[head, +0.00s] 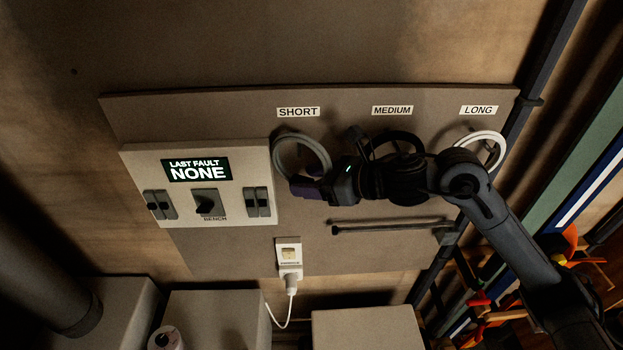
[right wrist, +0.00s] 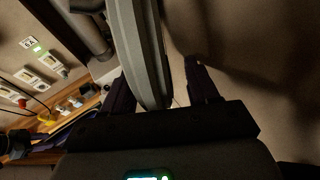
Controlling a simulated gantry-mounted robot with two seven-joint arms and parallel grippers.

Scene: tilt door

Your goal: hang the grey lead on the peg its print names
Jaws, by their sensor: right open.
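The grey lead (head: 281,150) is a coiled loop under the SHORT label (head: 298,112) on the wall board. Its peg cannot be made out, and no print on the lead is readable. My right gripper (head: 306,188) is at the loop's lower edge. In the right wrist view the grey lead (right wrist: 142,50) passes between the two open fingers of that gripper (right wrist: 160,88); a gap shows on the right finger's side. A black loop (head: 398,135) is under the MEDIUM label (head: 392,110), partly behind my right arm. A white loop (head: 500,147) is under the LONG label (head: 478,110). My left gripper is not in view.
A panel with a screen reading LAST FAULT NONE (head: 197,170) and switches stands left of the grey loop. A white plug (head: 290,272) sits in a socket below. A dark rod (head: 385,227) crosses the lower board. Boxes (head: 368,328) stand underneath.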

